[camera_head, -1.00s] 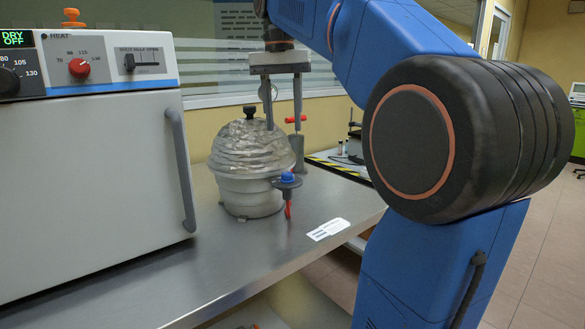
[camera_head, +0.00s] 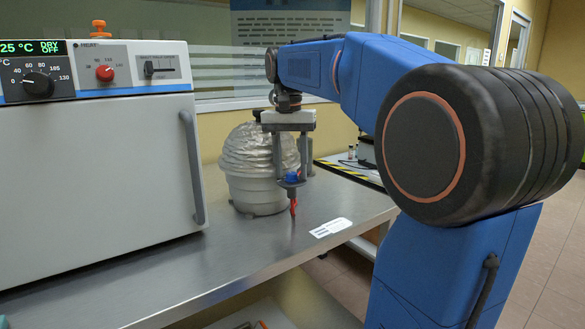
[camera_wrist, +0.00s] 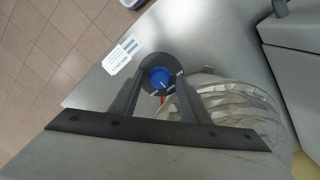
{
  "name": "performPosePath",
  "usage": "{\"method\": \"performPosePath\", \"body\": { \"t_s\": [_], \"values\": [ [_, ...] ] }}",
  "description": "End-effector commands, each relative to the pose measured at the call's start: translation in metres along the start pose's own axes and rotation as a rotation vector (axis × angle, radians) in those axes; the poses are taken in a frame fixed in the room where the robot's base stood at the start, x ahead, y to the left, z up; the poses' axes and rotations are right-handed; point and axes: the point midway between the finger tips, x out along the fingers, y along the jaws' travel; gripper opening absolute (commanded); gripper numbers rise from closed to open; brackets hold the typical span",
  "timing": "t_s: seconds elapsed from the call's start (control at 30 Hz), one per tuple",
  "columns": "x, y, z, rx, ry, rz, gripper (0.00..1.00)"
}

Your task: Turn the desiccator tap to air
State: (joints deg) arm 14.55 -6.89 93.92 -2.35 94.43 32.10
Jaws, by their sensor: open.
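The desiccator (camera_head: 257,152) stands on the bench, its dome wrapped in crinkled silver foil over a pale base. Its tap has a blue knob (camera_head: 292,178) on a grey collar, with a red part (camera_head: 293,207) hanging below. My gripper (camera_head: 291,178) points down with its fingers apart, one on each side of the knob. In the wrist view, the blue knob (camera_wrist: 160,77) lies between the open fingertips, with a small red part just beside it. I cannot tell whether either finger touches the knob.
A white oven (camera_head: 95,165) with a grey door handle stands at the left. A printed label (camera_head: 331,227) lies on the metal bench (camera_head: 240,262) near its right edge. The bench in front of the desiccator is clear.

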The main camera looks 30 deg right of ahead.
Motion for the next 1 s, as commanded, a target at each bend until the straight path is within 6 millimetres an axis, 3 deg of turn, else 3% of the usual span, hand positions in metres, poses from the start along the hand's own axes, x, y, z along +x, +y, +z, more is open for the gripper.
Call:
{"method": "performPosePath", "body": {
  "t_s": [0.17, 0.37, 0.67, 1.0],
  "values": [
    [0.0, 0.0, 0.0, 0.0, 0.0, 0.0, 0.42],
    [-0.0001, 0.0, 0.0, 0.0, 0.0, 0.0, 0.01],
    [-0.0002, 0.0, 0.0001, -0.023, 0.001, 0.0, 0.01],
    [-0.0002, -0.0003, 0.0005, -0.217, 0.011, 0.0, 0.01]
  ]
}}
